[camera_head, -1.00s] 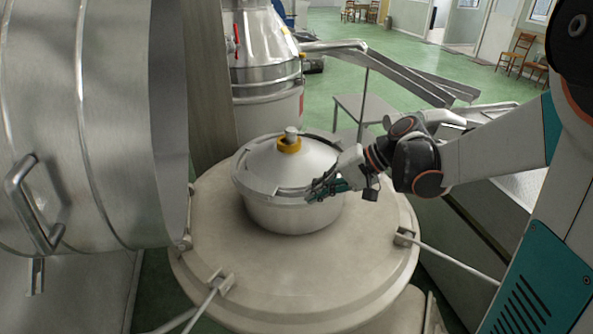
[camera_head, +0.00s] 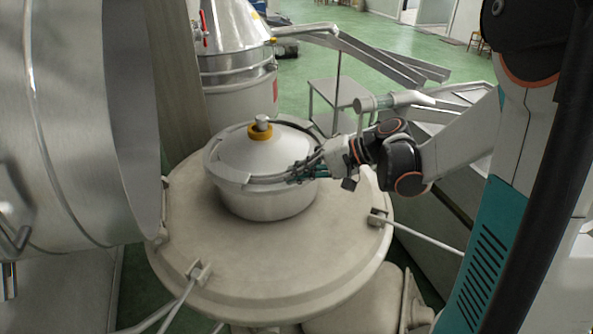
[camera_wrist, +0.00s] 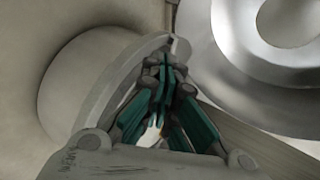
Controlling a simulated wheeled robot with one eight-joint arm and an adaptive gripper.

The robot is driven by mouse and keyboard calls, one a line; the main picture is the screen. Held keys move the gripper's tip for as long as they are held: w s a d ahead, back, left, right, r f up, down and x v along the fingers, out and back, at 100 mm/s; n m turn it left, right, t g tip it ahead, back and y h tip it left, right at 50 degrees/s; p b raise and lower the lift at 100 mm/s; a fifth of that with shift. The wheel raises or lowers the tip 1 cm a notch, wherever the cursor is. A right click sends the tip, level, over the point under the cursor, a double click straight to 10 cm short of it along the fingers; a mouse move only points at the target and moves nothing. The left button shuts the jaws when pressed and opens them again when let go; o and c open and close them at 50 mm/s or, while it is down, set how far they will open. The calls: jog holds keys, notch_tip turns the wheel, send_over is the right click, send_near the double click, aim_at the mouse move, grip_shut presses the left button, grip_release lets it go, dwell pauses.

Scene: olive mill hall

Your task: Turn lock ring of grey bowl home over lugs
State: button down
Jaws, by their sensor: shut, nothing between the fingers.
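The grey bowl (camera_head: 266,204) stands upright on a round pale drum top. Its lock ring (camera_head: 216,173) runs around the rim, under a domed lid (camera_head: 255,150) with a yellow collar and a metal knob. My gripper (camera_head: 300,174) is at the right front of the ring, its fingers shut with nothing between them. In the wrist view the shut green-padded fingers (camera_wrist: 163,85) lie close beside the bowl's wall (camera_wrist: 85,85) and the ring edge. I cannot tell whether they touch the ring. The lugs cannot be made out.
The drum top (camera_head: 270,270) has clear room in front of the bowl. A large steel drum (camera_head: 75,130) stands close on the left. A steel cone vessel (camera_head: 235,60) is behind. A small table (camera_head: 335,95) and metal chutes (camera_head: 385,60) lie at the back right.

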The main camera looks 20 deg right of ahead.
jog(key=a+r+x, duration=0.1)
jog(key=x, duration=0.9)
jog(key=shift+w+r+p, duration=0.25)
jog(key=shift+r+p, duration=0.05)
jog(key=shift+p, duration=0.15)
jog(key=shift+a, duration=0.15)
jog(key=shift+w+a+m+t, duration=0.15)
jog(key=shift+a+m+t, duration=0.15)
jog(key=shift+a, duration=0.05)
